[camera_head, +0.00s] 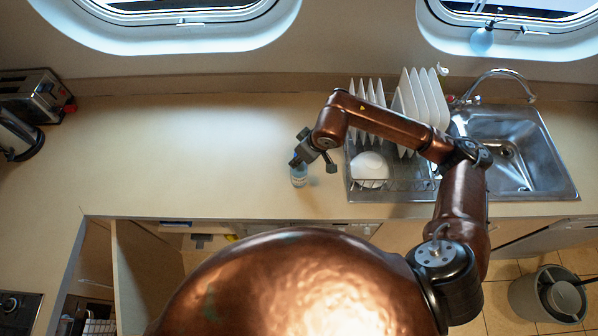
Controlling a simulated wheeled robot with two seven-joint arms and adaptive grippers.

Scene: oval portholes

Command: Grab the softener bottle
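A small pale, bluish bottle (299,178), the only bottle I can make out on the counter, stands near the front edge left of the dish rack. Its label is too small to read, and its top is partly hidden by my gripper. My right gripper (314,164) is over the counter at the bottle's upper right, with its fingers spread apart. One finger overlaps the bottle's top in the picture; I cannot tell whether they touch. The other finger is right of the bottle, with no object visible between them. My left gripper is out of view.
A dish rack (408,184) with white plates (424,98) and a white bowl (369,168) stands right of the bottle, beside a metal sink (510,150). A toaster (38,95) and a kettle (17,134) stand far left. The counter's left middle is clear.

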